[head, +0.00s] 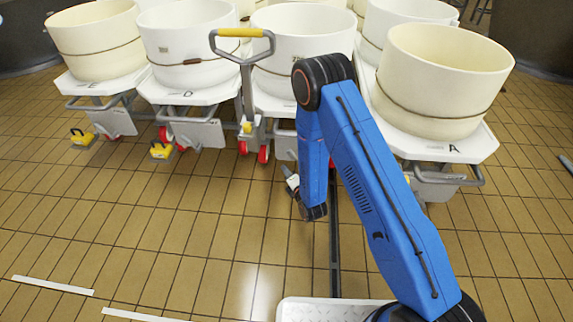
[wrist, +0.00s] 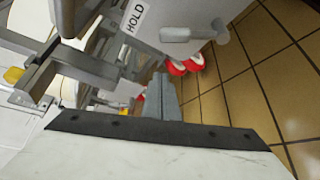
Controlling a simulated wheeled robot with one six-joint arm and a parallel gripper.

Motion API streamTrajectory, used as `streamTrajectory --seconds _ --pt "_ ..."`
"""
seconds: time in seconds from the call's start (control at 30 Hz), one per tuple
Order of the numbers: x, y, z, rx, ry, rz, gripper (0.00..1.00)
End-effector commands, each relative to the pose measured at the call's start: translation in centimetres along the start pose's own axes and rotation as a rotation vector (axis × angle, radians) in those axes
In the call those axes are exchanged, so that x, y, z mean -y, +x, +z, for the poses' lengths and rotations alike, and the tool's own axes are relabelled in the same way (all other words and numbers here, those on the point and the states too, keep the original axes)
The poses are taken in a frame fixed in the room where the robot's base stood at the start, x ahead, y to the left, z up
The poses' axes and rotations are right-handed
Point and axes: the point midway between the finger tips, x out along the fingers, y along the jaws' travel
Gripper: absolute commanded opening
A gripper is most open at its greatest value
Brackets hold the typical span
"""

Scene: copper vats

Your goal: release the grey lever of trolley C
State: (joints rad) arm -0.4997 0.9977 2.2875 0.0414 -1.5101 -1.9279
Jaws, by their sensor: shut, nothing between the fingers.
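Trolley C's letter does not show. The trolley between D and A, partly behind my arm, carries a white vat (head: 315,40); its grey front plate (head: 284,146) shows beside the arm. In the wrist view a grey plate (wrist: 172,14) bears a HOLD label (wrist: 135,18). A rounded grey piece (wrist: 188,33) on it looks like the grey lever. My gripper (head: 287,170) is low in front of this trolley. Its shut fingers (wrist: 161,85) show in the wrist view, empty and apart from the lever, which appears above and right of the tips.
A pallet jack with a yellow-topped handle (head: 241,34) stands left of my arm. Trolley D (head: 190,92) and trolley A (head: 440,146) flank the space. Yellow pedals (head: 161,150) sit low at the left. Red wheels (wrist: 185,65) lie near my fingers. The front floor is open.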

Motion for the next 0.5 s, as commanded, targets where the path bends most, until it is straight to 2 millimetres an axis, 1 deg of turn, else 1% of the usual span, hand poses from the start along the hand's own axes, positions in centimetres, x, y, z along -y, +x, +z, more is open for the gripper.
streamTrajectory --seconds 0.5 --pt "0.0 8.0 0.0 0.000 0.000 0.000 0.00"
